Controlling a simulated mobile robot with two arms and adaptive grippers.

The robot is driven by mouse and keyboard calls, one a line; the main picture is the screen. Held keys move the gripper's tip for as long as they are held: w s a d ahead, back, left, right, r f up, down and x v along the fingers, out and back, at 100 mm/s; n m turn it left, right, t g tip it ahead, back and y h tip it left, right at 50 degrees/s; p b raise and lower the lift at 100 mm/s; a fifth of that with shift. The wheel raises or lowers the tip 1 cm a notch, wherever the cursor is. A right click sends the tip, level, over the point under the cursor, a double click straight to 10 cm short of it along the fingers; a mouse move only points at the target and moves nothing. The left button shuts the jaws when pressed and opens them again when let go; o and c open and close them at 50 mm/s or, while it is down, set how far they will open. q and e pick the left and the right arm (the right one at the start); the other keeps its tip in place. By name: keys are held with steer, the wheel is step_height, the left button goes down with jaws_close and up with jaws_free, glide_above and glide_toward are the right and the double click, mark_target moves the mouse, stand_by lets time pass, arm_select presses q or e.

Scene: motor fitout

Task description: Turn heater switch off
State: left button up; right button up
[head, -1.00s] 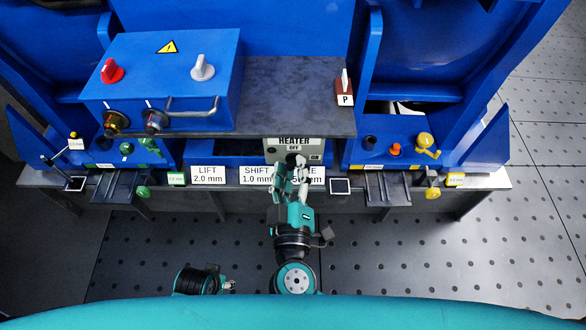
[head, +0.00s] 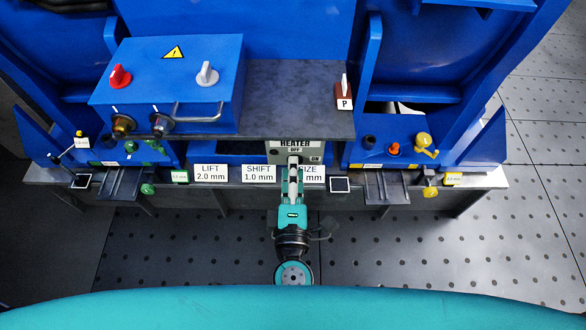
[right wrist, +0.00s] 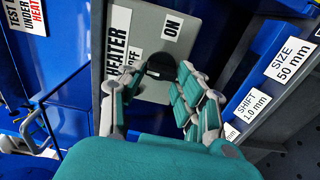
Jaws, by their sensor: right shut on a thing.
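The heater panel (head: 273,148) is a grey plate with HEATER, OFF and ON labels at the front of the blue machine. It also shows in the right wrist view (right wrist: 147,20). The heater switch (right wrist: 158,69) is a dark knob on this plate, between the OFF and ON labels. My right gripper (head: 293,163) is at the panel, shut on the switch, with a finger on either side of it in the right wrist view (right wrist: 150,77). The fingers hide part of the knob, so I cannot tell which way it points. My left gripper is out of view.
A blue box (head: 205,95) with a red knob (head: 119,76), a white knob (head: 207,74) and a handle stands on the dark shelf (head: 290,85) above left. LIFT (head: 210,173), SHIFT (head: 258,173) and SIZE labels line the front edge. The perforated floor is clear.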

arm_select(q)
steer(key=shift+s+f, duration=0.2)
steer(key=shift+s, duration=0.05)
arm_select(e)
steer(key=shift+n, duration=0.3)
steer(key=o, duration=1.1)
steer(key=shift+o, duration=0.2)
steer(key=s, duration=1.2)
steer(key=shift+f, duration=0.1)
